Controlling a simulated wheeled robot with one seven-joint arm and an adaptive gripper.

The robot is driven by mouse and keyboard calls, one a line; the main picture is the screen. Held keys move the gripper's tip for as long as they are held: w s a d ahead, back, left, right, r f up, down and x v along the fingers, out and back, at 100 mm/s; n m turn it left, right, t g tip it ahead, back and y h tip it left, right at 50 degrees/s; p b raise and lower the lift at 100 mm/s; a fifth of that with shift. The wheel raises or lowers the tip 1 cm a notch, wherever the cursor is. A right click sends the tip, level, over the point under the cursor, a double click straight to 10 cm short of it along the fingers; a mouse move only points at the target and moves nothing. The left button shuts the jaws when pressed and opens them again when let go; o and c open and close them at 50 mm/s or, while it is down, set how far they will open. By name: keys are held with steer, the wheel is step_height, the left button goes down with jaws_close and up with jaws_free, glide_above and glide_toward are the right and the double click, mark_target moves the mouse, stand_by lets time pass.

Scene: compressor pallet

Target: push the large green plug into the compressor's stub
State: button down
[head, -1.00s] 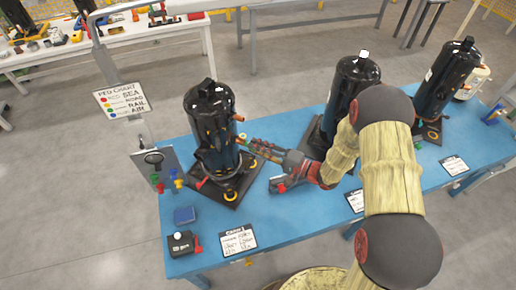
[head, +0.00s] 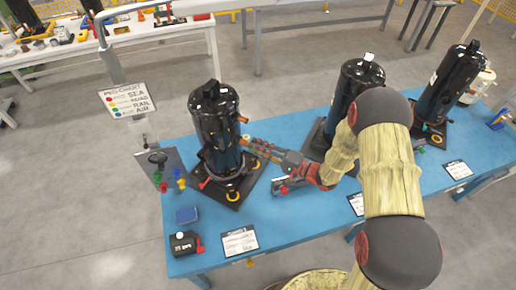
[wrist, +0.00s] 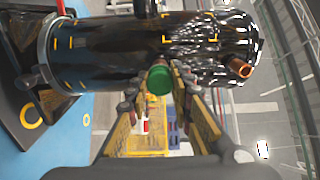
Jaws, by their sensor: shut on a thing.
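The left black compressor (head: 218,120) stands upright on its dark base plate on the blue table. A copper stub (head: 243,118) sticks out of its right side, high up; a copper stub also shows in the wrist view (wrist: 240,68). My gripper (head: 247,143) reaches in from the right, below that stub, with its fingertips close to the compressor's side. In the wrist view my gripper (wrist: 158,88) is shut on the large green plug (wrist: 159,80), whose round end faces the camera. The plug hides what lies directly behind it, so I cannot tell whether it touches a stub.
Coloured small plugs (head: 180,181) stand left of the compressor by a grey panel. A second compressor (head: 355,95) stands to the right, behind my arm.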

steer(key=shift+a, duration=0.1)
steer(key=c, duration=1.5)
jaws_free()
steer(key=shift+w, duration=0.1)
steer(key=v, duration=1.2)
